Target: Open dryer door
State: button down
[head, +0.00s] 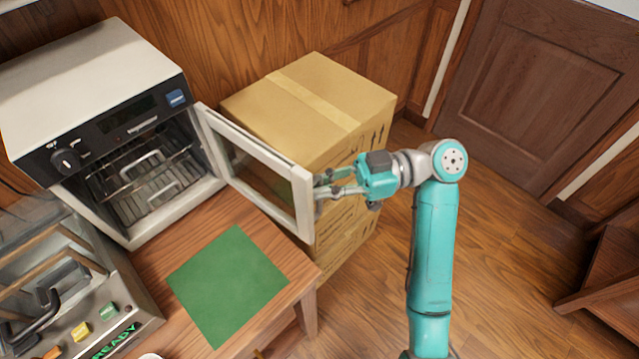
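The dryer (95,80) is a white box with a black control panel and a dark knob, standing at the upper left on the wooden table. Its white-framed glass door (255,150) stands wide open, swung out to the right from the hinge side. The wire racks (150,170) inside are in plain view. My gripper (325,186) is at the free edge of the door, at its outer right side. Its fingers point left at the door edge. They are partly hidden there, and I cannot tell whether they close on a handle or only touch the door.
Stacked cardboard boxes (310,100) stand right behind the open door and my gripper. A green mat (228,285) lies bare on the table (185,240). A machine with coloured buttons (80,290) stands at the lower left.

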jog(key=c, duration=1.5)
grip_release()
jog(key=v, duration=1.2)
jog(key=shift+f, duration=0.15)
